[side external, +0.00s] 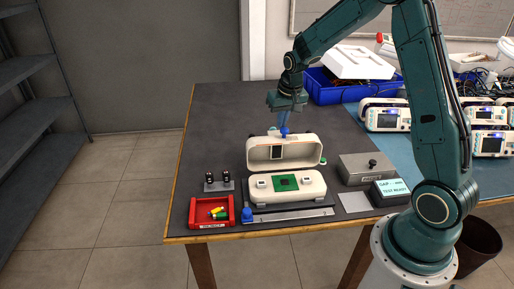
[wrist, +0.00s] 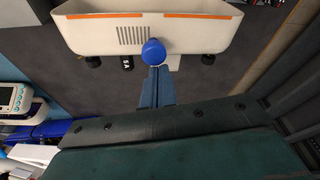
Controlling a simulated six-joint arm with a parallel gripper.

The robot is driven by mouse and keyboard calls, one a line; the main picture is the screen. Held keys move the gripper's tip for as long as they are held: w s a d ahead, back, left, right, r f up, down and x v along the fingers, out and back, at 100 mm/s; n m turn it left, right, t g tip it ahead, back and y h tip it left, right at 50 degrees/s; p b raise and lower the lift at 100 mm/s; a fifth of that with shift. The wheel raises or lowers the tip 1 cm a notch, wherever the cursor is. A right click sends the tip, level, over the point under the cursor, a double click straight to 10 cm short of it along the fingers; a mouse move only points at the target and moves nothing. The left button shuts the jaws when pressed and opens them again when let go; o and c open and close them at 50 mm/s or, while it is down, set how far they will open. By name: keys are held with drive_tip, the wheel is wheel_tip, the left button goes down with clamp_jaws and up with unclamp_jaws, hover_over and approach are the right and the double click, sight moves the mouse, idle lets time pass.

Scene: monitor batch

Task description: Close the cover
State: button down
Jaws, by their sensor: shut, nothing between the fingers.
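The cream cover (side external: 262,154) stands open and upright behind its cream base (side external: 259,196), which holds a green circuit board (side external: 286,183). In the wrist view the cover (wrist: 95,35) shows its outer side with vent slots and orange strips along the edge. My gripper (side external: 284,128) is shut, its blue fingers pointing down behind the top of the cover. In the wrist view my gripper (wrist: 155,70) has its tips at a round blue knob (wrist: 153,52) against the cover. I cannot tell whether the tips touch the knob.
A red bin (side external: 194,215) with small coloured parts lies at the left, near a small stand with black pieces (side external: 218,182). A grey metal box (side external: 361,172) and a display (side external: 391,188) stand at the right. A blue crate (side external: 325,92) and several monitors (side external: 384,116) are behind.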

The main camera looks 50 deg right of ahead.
sight(284, 142)
drive_tip(key=shift+s+a+r, duration=0.15)
drive_tip(key=shift+s+a, duration=0.55)
drive_tip(key=shift+s+a+r, duration=0.1)
drive_tip(key=shift+s+a, duration=0.55)
drive_tip(key=shift+s, duration=0.05)
drive_tip(key=s+a+f, duration=0.6)
drive_tip(key=s+a, duration=0.4)
drive_tip(key=shift+f+t+h, duration=0.15)
drive_tip(key=shift+t+h, duration=0.25)
drive_tip(key=shift+a, duration=0.1)
idle(0.4)
drive_tip(key=v, duration=1.3)
drive_tip(key=shift+s+r, duration=0.25)
drive_tip(key=shift+r, duration=0.05)
drive_tip(key=shift+a, duration=0.15)
